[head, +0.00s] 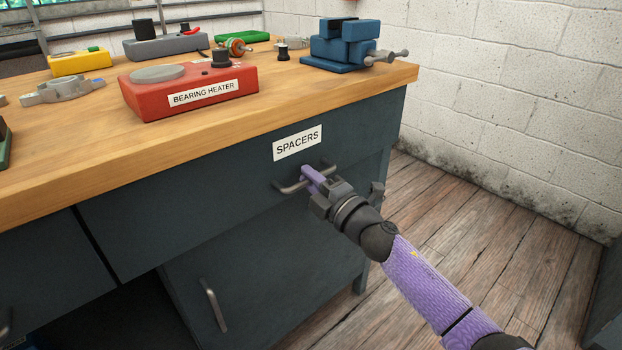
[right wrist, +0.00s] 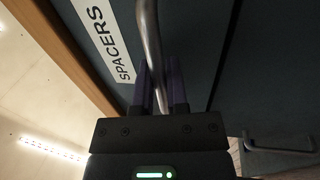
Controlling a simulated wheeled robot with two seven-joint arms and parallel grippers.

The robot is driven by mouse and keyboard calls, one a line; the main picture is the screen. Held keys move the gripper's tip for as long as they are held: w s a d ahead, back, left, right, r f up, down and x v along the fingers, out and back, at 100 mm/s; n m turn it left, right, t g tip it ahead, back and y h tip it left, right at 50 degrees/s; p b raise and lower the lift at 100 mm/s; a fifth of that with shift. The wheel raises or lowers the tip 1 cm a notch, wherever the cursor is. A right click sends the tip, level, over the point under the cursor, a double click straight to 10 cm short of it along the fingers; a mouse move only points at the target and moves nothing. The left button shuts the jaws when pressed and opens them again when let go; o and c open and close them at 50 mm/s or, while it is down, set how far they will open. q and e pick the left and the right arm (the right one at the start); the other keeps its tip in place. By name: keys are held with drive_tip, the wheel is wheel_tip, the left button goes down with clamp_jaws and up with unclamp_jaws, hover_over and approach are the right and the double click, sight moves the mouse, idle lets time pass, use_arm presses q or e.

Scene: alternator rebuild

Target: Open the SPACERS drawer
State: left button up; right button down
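The SPACERS drawer (head: 222,208) is a dark blue-grey front under the wooden bench top, with a white SPACERS label (head: 298,143). It looks flush with the bench front. Its metal bar handle (head: 289,187) sits below the label. My right gripper (head: 312,177) is at the right part of this handle. In the right wrist view the handle (right wrist: 149,40) runs between the two purple fingers (right wrist: 160,92), which stand close on both sides of it. The label also shows there (right wrist: 110,45). My left gripper is in neither view.
A red bearing heater (head: 190,88) and a blue vise (head: 343,45) stand on the bench top (head: 110,135). A cabinet door with a vertical handle (head: 214,305) is below the drawer. Wooden floor (head: 480,235) lies open to the right, before a white block wall (head: 500,80).

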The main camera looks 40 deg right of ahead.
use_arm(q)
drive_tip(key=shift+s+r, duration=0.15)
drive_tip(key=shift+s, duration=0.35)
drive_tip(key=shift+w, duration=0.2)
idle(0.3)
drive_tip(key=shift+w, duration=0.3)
